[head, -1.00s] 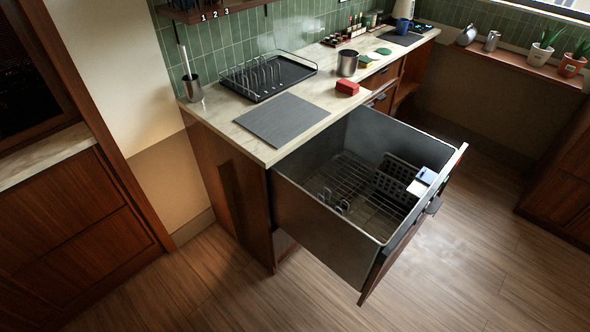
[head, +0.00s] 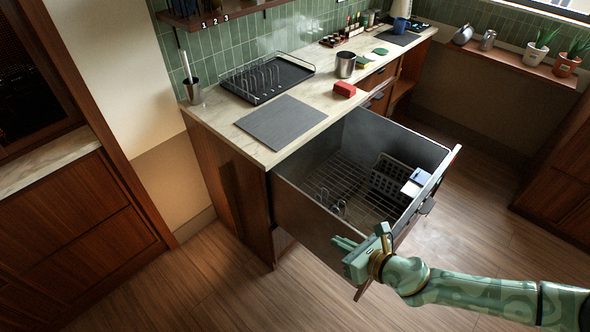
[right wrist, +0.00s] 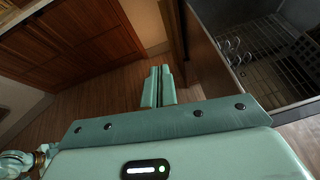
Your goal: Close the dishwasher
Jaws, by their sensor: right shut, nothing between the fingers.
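The dishwasher (head: 308,206) is a drawer type and stands pulled out from under the counter. Its grey tub is open at the top, with a wire rack (head: 345,185) and a dark basket (head: 388,178) inside. Its front panel (head: 437,184) faces right, with a dark handle (head: 427,206). My right gripper (head: 338,242) is shut and empty at the near corner of the drawer, hiding part of the front panel there. In the right wrist view its fingers (right wrist: 158,85) point along the drawer's outer side (right wrist: 205,60); I cannot tell whether they touch it. My left gripper is not in view.
The counter (head: 225,118) above holds a dark mat (head: 281,122), a dish rack (head: 268,78), a red sponge (head: 344,89) and a metal pot (head: 346,64). Wood floor (head: 225,285) is clear left of the drawer. A wooden cabinet (head: 75,240) stands at far left.

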